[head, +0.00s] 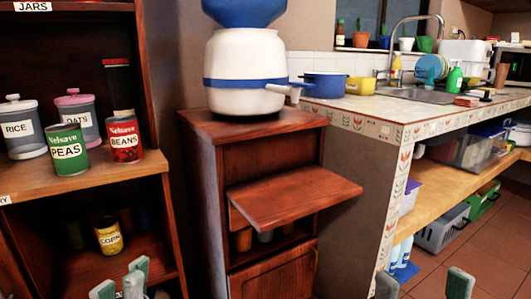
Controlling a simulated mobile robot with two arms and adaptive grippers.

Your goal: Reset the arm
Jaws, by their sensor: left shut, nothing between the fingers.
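My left gripper (121,283) shows at the bottom edge, left of centre, as grey-green finger parts. It is shut and empty, in front of the lower shelf. Grey-green parts of my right gripper (424,285) show at the bottom edge, right of centre, in front of the floor. Two of its pieces stand apart, but the rest is cut off, so its jaw state is unclear. Both arms are out of view. Neither gripper visibly touches anything.
A shelf unit (98,175) with cans and jars stands left. A wooden cabinet (255,125) bears a white and blue container (245,65); its flap (295,192) sticks out. A tiled counter (400,108) with a sink stands right. Red floor (480,255) shows at lower right.

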